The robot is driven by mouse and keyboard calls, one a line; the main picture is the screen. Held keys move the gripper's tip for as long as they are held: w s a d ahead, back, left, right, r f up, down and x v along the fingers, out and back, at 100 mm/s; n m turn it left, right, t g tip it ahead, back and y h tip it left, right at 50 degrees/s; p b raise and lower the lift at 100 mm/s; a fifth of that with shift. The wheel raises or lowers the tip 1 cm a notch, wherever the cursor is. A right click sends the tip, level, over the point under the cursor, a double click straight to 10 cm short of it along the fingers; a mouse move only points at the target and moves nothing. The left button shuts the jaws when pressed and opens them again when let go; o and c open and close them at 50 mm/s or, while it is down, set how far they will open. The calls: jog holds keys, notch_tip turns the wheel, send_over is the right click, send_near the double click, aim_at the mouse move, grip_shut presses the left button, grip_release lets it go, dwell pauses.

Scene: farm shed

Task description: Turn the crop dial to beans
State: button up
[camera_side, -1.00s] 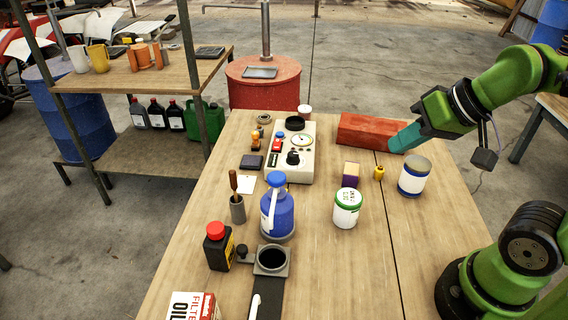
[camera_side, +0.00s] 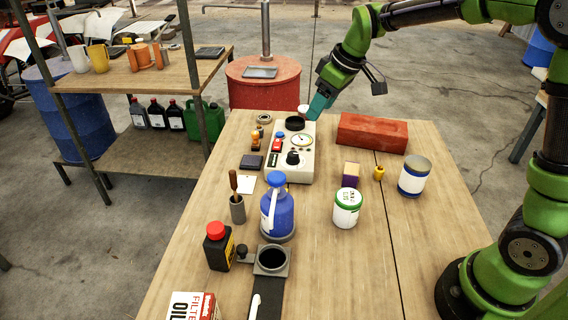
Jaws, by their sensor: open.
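The device with the dial is a cream-coloured box (camera_side: 304,172) at the far middle of the table. It carries a black knob (camera_side: 292,158), a round gauge (camera_side: 302,140), a red-topped part (camera_side: 277,142) and a black ring-shaped cup (camera_side: 295,123). The dial's markings are too small to read. My gripper (camera_side: 316,106) is above the far right corner of the box, near the black cup and clear of the knob. Its teal fingers point down and to the left. They hold nothing that I can see, and the gap between them is hard to make out.
A red brick (camera_side: 372,133) lies right of the box. A blue jug (camera_side: 278,212) stands in front of it.

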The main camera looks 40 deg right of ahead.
aim_at(293, 153)
jog(key=shift+n, duration=0.4)
jog(key=x, duration=1.6)
jog(key=shift+w+a+f, duration=0.2)
jog(key=c, duration=1)
